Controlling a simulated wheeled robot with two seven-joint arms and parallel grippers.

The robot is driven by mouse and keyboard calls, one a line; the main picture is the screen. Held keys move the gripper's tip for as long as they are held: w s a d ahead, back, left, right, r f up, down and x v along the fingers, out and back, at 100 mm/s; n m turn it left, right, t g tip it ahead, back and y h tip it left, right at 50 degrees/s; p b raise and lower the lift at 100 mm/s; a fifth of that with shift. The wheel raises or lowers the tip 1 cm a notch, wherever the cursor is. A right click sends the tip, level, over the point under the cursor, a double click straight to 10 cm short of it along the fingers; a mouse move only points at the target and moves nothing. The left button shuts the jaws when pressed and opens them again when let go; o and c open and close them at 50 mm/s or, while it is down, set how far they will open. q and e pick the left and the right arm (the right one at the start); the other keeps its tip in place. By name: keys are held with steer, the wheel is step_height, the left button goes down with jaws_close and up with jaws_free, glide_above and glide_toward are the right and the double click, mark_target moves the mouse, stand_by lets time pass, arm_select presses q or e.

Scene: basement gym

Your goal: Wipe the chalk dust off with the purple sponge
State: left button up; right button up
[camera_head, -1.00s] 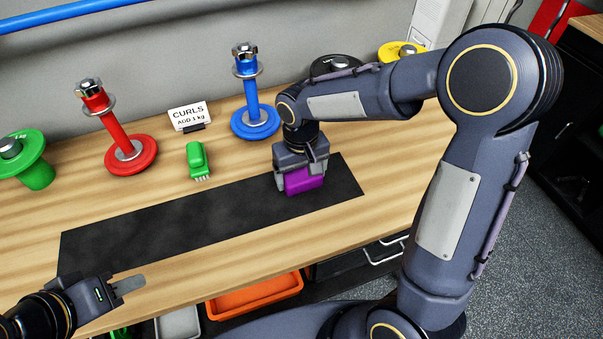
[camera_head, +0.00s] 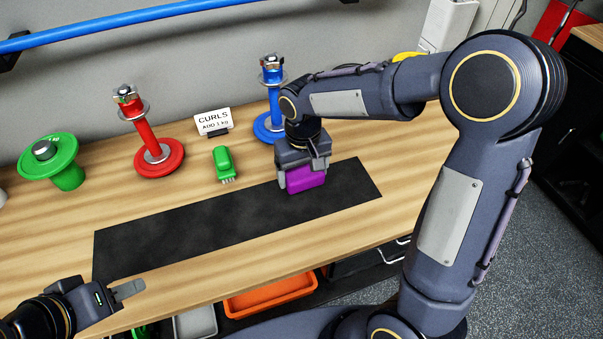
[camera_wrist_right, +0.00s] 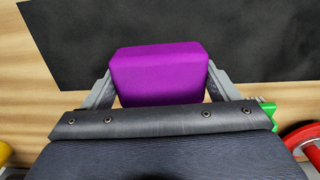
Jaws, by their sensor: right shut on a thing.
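My right gripper (camera_head: 302,178) is shut on the purple sponge (camera_head: 306,179), at the far edge of the black mat (camera_head: 185,236), right of its middle. In the right wrist view the sponge (camera_wrist_right: 160,73) sits between both fingers and overlaps the mat's edge. I cannot tell whether it touches the mat. Faint greyish smudges of chalk dust (camera_wrist_right: 225,35) show on the mat (camera_wrist_right: 75,40). My left gripper (camera_head: 130,289) is empty at the lower left, near the table's front edge; its finger gap is not clear.
Behind the mat stand a green brush (camera_head: 224,163), a CURLS sign (camera_head: 213,122), a red weight stand (camera_head: 158,157), a blue one (camera_head: 270,128) and a green disc stand (camera_head: 50,160). An orange tray (camera_head: 270,296) is below the table's front edge.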

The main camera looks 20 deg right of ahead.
steer(key=shift+r+p, duration=1.3)
steer(key=shift+r, duration=0.65)
